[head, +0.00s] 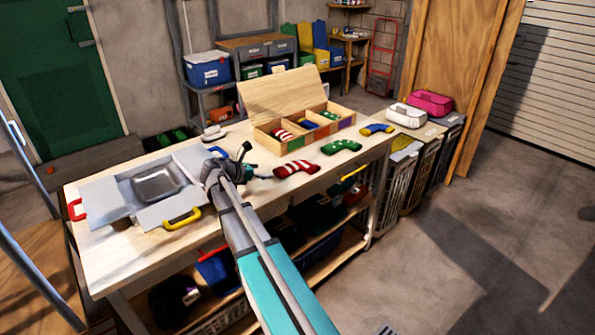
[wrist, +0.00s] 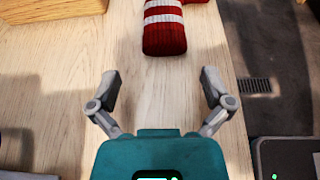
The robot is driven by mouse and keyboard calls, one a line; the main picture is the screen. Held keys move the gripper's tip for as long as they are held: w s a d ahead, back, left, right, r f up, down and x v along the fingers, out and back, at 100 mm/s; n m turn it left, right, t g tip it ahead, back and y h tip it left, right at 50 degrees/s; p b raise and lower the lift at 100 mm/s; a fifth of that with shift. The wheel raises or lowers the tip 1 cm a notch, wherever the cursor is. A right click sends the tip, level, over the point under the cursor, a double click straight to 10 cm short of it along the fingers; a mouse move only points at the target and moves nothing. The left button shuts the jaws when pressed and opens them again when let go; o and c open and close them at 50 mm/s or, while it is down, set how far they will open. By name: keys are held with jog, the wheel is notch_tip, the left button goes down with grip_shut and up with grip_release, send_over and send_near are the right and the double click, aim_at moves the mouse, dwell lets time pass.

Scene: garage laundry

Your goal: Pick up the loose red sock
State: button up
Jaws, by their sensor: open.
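The loose red sock (head: 297,169) with white stripes lies flat on the wooden table (head: 130,251), near its front edge. In the wrist view one end of the red sock (wrist: 165,32) shows at the top, beyond the fingertips and roughly centred between them; the rest is cut off. My gripper (head: 263,178) is just left of the sock in the head view, its fingers partly hidden by its small size. In the wrist view my gripper (wrist: 161,84) is open and empty, with bare wood between the fingers.
A wooden sorting box (head: 287,139) with a raised lid stands behind the sock, holding socks in its compartments. A green sock (head: 341,146) and a blue-and-yellow sock (head: 377,129) lie to the right. A grey folding board (head: 120,192) covers the table's left. Laundry baskets (head: 397,178) stand beyond the right end.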

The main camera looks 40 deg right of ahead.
aim_at(281, 169)
jog(key=shift+b+x, duration=0.5)
jog(key=shift+x, duration=1.45)
jog(key=shift+b+x, duration=0.9)
jog(key=shift+x, duration=1.7)
jog(key=shift+s+r, duration=0.1)
jog(key=shift+s, duration=0.1)
jog(key=c, duration=1)
jog(key=shift+o, duration=0.2)
jog(key=shift+r, duration=0.1)
